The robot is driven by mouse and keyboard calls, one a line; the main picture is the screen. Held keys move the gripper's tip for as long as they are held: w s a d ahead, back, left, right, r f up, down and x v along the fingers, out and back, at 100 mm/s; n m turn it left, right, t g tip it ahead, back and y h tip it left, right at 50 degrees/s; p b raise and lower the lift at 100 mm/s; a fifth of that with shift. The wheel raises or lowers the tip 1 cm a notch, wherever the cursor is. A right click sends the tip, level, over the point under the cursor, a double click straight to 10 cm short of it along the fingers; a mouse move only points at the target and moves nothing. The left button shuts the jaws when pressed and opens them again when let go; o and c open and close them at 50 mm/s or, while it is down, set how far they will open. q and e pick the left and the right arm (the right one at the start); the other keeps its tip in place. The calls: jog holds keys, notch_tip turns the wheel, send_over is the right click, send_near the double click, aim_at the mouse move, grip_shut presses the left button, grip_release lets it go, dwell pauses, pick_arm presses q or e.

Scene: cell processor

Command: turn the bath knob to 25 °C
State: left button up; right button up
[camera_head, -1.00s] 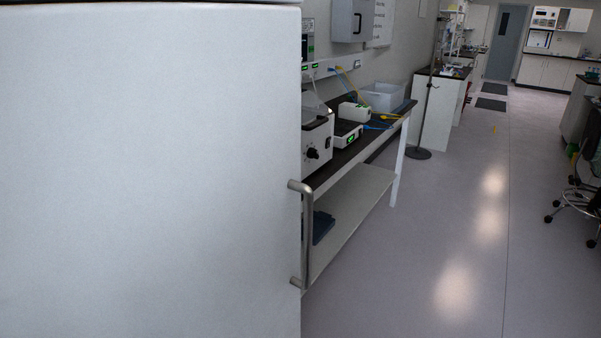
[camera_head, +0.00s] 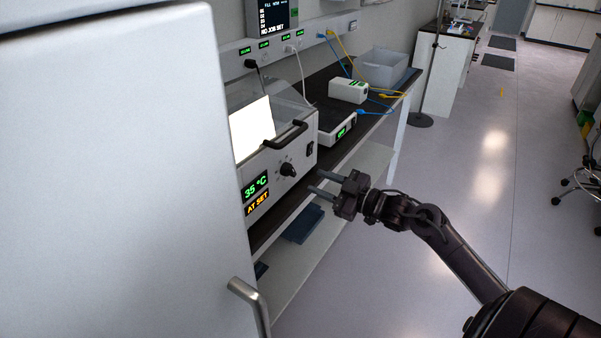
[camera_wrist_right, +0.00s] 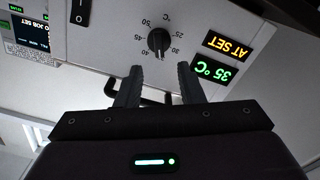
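The bath (camera_head: 276,150) is a white box on the dark bench, with a black handle and a front panel. Its black round knob (camera_head: 287,169) is on that panel, and the display (camera_head: 255,186) reads 35 °C above an amber AT SET. In the right wrist view the knob (camera_wrist_right: 158,41) appears upside down inside a printed scale with 25, 30, 35, 40 and others. My right gripper (camera_head: 317,182) is open and empty, its two fingers pointing at the panel, apart from the knob. In the wrist view its fingertips (camera_wrist_right: 160,72) sit just below the knob. My left gripper is not in view.
A large white cabinet or door (camera_head: 120,180) with a metal handle (camera_head: 245,295) fills the left. A small white device (camera_head: 348,91), an OFF-marked unit (camera_head: 337,127) and a clear bin (camera_head: 383,68) stand further along the bench. The floor to the right is open.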

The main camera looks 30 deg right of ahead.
aim_at(294, 172)
jog(key=p+x, duration=0.1)
jog(key=x, duration=0.4)
jog(key=shift+w+d, duration=0.1)
jog(key=shift+w, duration=0.1)
jog(key=shift+x, duration=0.8)
jog(key=shift+f, duration=0.1)
grip_shut()
